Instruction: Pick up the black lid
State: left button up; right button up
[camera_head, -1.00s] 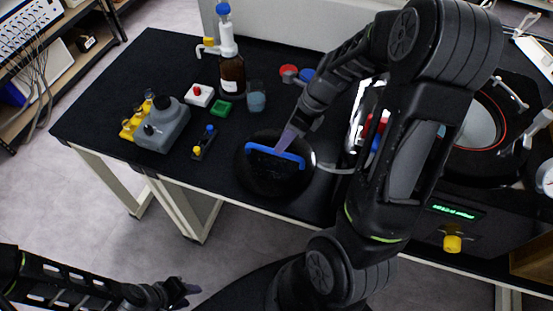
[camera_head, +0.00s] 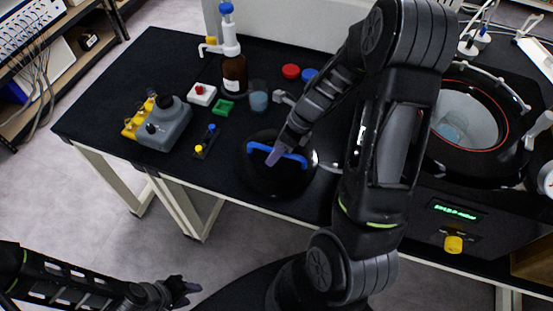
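The black lid (camera_head: 268,182) is a round dark disc with a blue handle (camera_head: 294,158) across its top. It lies on the black table, near the front edge.
A freeze dryer with an open round chamber (camera_head: 478,128) stands at the right. A brown bottle (camera_head: 234,72), a beaker (camera_head: 259,97), a grey container (camera_head: 166,128) and small coloured items stand left of and behind the lid. The black table (camera_head: 110,90) is clear at its left end.

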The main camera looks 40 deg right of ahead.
dwell(0.5)
grip_shut()
dwell(1.3)
